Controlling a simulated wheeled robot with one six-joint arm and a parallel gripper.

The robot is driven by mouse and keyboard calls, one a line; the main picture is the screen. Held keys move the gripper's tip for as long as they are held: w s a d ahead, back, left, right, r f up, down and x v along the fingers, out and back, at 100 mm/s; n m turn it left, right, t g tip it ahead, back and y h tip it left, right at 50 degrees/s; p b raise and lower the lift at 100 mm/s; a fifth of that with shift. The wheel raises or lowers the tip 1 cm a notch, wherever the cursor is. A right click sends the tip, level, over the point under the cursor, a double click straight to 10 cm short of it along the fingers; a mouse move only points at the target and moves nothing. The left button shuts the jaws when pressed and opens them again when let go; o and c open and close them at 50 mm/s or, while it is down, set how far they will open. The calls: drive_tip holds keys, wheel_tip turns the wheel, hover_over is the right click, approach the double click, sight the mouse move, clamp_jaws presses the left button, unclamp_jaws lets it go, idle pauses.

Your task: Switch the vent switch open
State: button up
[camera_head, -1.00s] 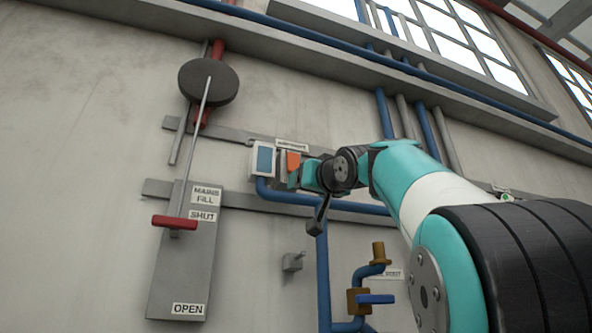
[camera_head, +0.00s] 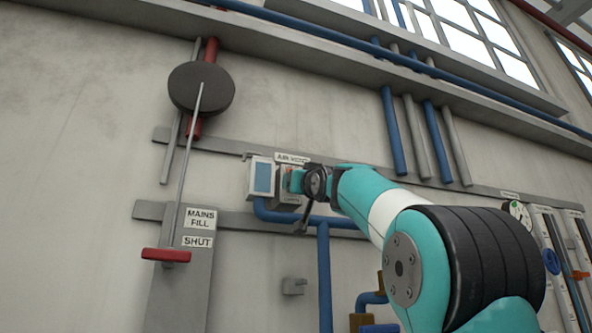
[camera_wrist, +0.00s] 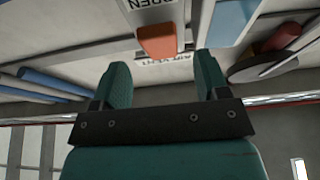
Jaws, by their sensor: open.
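The vent switch is an orange rocker on a grey box (camera_head: 287,199) under an AIR VENT label (camera_head: 291,158). In the wrist view the orange rocker (camera_wrist: 157,42) shows just beyond and between my fingertips, with an upside-down OPEN plate behind it. My gripper (camera_wrist: 162,66) is open, with nothing between its teal fingers. In the head view my gripper (camera_head: 297,181) is right at the switch box and hides part of it. I cannot tell whether a finger touches the rocker.
A blue-faced box (camera_head: 263,177) sits close left of the switch. Left of that hangs a long lever with a red handle (camera_head: 166,255) beside MAINS FILL and SHUT labels. A blue pipe (camera_head: 324,270) runs below. Gauge and slider panels stand at right.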

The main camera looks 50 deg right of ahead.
drive_tip(key=p+x, duration=0.1)
drive_tip(key=x, duration=0.2)
drive_tip(key=shift+w+d+r, duration=0.1)
